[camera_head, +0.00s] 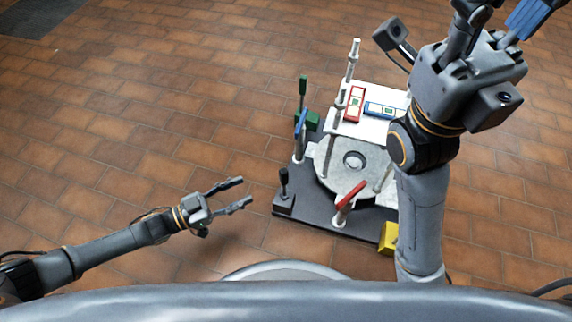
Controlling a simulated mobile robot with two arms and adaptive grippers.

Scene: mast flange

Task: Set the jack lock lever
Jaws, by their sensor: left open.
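A dark base plate (331,228) stands on the floor and carries a round grey flange (340,179) with a central hole. Several levers stand on it: one with a green handle (302,86), one blue (301,124), one black (284,178) and one red, tilted (351,194). I cannot tell which is the jack lock lever. My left gripper (246,191) is open and empty, left of the plate and apart from the black lever. My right gripper (497,18) is at the top right, partly cut off by the picture edge; something blue shows at it.
A white panel (378,128) with a red-framed level (355,104) and a blue-framed level (383,110) lies behind the flange. A tall pale post (352,62) rises there. A yellow block (389,238) sits at the front right corner. Tiled floor left is clear.

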